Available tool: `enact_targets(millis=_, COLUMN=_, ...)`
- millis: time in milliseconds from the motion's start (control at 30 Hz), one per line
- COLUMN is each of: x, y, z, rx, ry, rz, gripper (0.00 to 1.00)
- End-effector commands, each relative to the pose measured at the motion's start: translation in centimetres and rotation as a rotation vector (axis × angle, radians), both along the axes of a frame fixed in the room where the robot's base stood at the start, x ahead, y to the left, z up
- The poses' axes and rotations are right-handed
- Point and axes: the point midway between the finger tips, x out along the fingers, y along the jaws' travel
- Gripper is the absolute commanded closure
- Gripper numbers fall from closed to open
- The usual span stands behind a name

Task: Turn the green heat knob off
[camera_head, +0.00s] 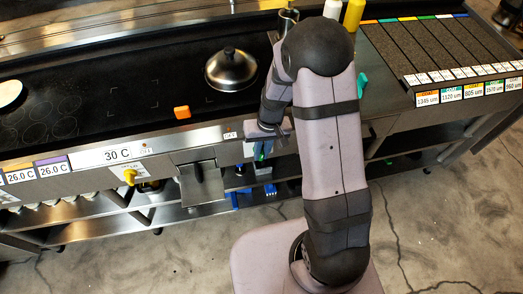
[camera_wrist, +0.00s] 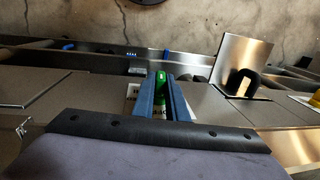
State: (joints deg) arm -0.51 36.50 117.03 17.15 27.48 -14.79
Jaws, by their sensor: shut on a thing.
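The green heat knob (camera_wrist: 161,77) is on the front panel of the griddle counter. In the wrist view it sits between the two blue fingers of my gripper (camera_wrist: 163,88), which are shut on it. A white label lies behind the knob and is partly covered by the fingers. In the head view my gripper (camera_head: 262,150) is at the counter's front edge, and only a little of the green knob (camera_head: 259,152) shows. Which way the knob is turned is hard to tell.
A yellow knob (camera_head: 130,176) is further left on the panel, with an open metal flap (camera_head: 201,184) between. Gritty strips (camera_head: 440,45) lie at right.

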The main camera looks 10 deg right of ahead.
Motion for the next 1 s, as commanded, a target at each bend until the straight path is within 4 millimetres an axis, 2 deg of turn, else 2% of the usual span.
enact_targets(millis=133, x=-0.16, y=0.17, z=0.62, rx=-0.053, ry=0.005, rz=0.006, gripper=1.00)
enact_targets(millis=400, x=-0.06, y=0.27, z=0.31, rx=-0.139, ry=0.003, rz=0.003, gripper=1.00)
enact_targets(millis=800, x=0.05, y=0.26, z=0.08, rx=-0.152, ry=-0.002, rz=-0.001, gripper=1.00)
enact_targets(millis=833, x=0.06, y=0.26, z=0.09, rx=-0.152, ry=-0.002, rz=0.000, gripper=0.83)
enact_targets(millis=900, x=0.05, y=0.26, z=0.09, rx=-0.152, ry=-0.002, rz=0.000, gripper=0.69)
enact_targets(millis=1000, x=0.05, y=0.26, z=0.08, rx=-0.152, ry=-0.002, rz=0.000, gripper=0.69)
